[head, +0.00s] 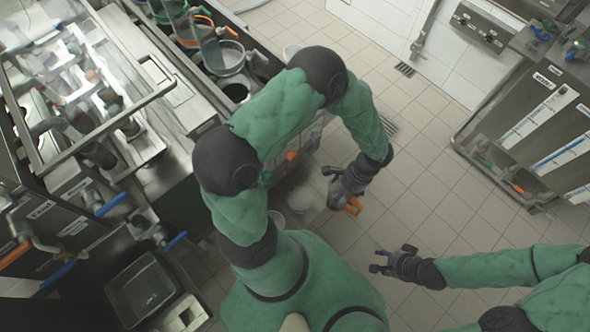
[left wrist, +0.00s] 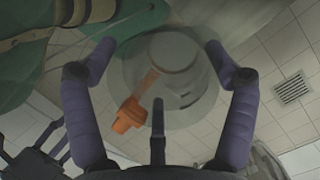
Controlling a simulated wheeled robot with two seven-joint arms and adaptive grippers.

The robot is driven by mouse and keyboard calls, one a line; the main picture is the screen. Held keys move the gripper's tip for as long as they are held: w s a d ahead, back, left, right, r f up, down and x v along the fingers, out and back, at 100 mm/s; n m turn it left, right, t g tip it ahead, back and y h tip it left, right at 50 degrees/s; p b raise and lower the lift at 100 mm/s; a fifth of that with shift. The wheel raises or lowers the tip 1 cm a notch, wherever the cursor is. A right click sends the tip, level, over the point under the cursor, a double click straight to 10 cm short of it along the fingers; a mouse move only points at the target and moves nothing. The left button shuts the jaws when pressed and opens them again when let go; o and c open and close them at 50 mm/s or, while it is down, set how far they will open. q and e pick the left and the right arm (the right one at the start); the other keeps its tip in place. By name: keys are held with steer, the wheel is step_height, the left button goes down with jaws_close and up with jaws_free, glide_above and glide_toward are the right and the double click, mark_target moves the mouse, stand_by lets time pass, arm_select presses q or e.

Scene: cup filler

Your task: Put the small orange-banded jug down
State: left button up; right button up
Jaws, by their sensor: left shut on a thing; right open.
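The small jug (left wrist: 190,95) shows in the left wrist view as a clear, pale body with an orange piece (left wrist: 130,114) on it. It sits between the two fingers of my left gripper (left wrist: 160,50), which is shut on it. In the head view my left gripper (head: 332,186) hangs over the floor beside the metal counter, with an orange part (head: 354,206) next to it. The jug's clear body is hard to make out there. My right gripper (head: 383,260) is open and empty, lower and to the right, over the tiles.
A long metal counter (head: 185,95) with glass vessels and pipes runs along the left. A clear vessel (head: 224,58) with an orange handle stands at its far end. A metal sink (head: 142,292) is at lower left. A steel cabinet (head: 520,120) stands right.

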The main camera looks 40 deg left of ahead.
arm_select(q)
steer(key=shift+s+d+f+m, duration=0.15)
steer(key=shift+s+d+f, duration=0.05)
steer(key=shift+s+f, duration=0.3)
steer(key=shift+s+d+f+m, duration=0.15)
steer(key=shift+s+f, duration=0.35)
steer(key=w+a+f+b, duration=0.6)
steer(key=a+f, duration=0.5)
steer(key=f, duration=0.2)
steer(key=shift+w+a, duration=0.25)
steer(key=shift+w, duration=0.55)
steer(key=shift+f, duration=0.15)
steer(key=o, duration=1.5)
